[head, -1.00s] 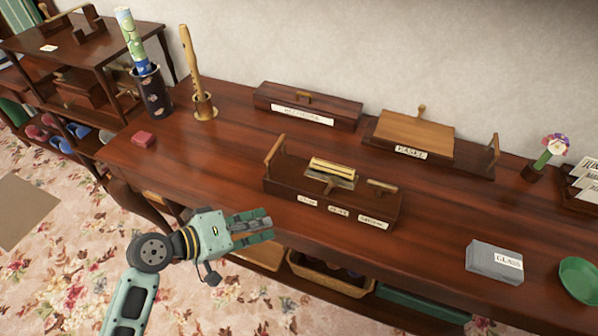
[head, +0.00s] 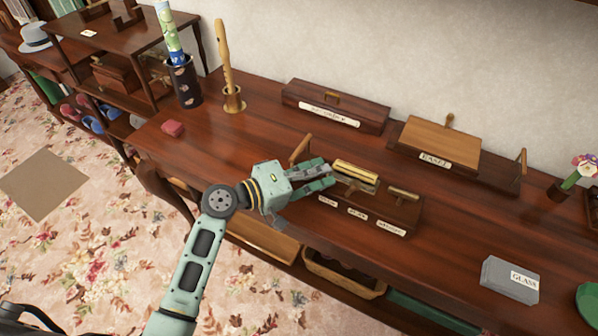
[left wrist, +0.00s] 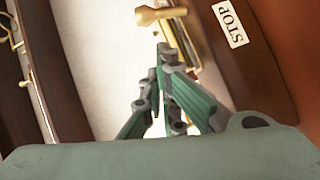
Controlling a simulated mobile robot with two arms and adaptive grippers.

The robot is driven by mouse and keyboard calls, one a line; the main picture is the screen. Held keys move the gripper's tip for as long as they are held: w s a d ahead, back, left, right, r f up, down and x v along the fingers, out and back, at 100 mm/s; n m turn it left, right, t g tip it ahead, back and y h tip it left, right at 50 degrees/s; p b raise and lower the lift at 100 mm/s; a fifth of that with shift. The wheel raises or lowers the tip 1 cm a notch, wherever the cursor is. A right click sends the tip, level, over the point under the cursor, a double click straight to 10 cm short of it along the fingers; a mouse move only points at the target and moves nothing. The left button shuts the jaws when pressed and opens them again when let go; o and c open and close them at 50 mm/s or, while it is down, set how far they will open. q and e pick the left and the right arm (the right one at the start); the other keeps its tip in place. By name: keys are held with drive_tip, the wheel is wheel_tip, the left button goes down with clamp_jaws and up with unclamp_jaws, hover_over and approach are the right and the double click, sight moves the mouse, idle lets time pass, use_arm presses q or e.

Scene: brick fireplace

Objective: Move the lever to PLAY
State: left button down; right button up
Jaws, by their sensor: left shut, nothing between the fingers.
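A dark wooden box (head: 395,217) with small labels along its front stands near the table's front edge, a brass cylinder (head: 357,171) on its top. The STOP label (left wrist: 230,22) reads clearly in the left wrist view. Upright wooden handle (head: 300,148) rises at the box's left end; a pale knob (head: 404,193) is at the right. I cannot tell which is the lever. My left gripper (head: 330,176) is shut and empty over the box's left part, hiding some of it. In the left wrist view a pale wooden knob (left wrist: 160,15) lies just beyond the fingertips. My right gripper is out of view.
A long lidded box (head: 335,105) and the EASEL box (head: 440,146) stand behind. A flute (head: 224,55) and a dark cup (head: 185,82) are at the back left. The GLASS block (head: 510,279) is front right. Table left of the box is clear.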

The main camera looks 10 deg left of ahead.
sight(351, 189)
use_arm(q)
drive_tip(key=d, duration=0.2)
drive_tip(key=shift+s+d+f+p, duration=0.3)
drive_tip(key=shift+d+f, duration=0.2)
drive_tip(key=shift+f, duration=0.05)
drive_tip(key=shift+s+d+r+m+y+p, duration=0.15)
drive_tip(key=shift+d+r+m+p, duration=0.15)
drive_tip(key=shift+p, duration=0.2)
drive_tip(key=shift+d+r+m+y+p, duration=0.1)
drive_tip(key=shift+d+m+y+p, duration=0.1)
drive_tip(key=shift+d+p, duration=0.25)
drive_tip(key=shift+p, duration=0.35)
drive_tip(key=shift+f, duration=0.1)
drive_tip(key=shift+f+y, duration=0.1)
drive_tip(key=shift+y, duration=0.15)
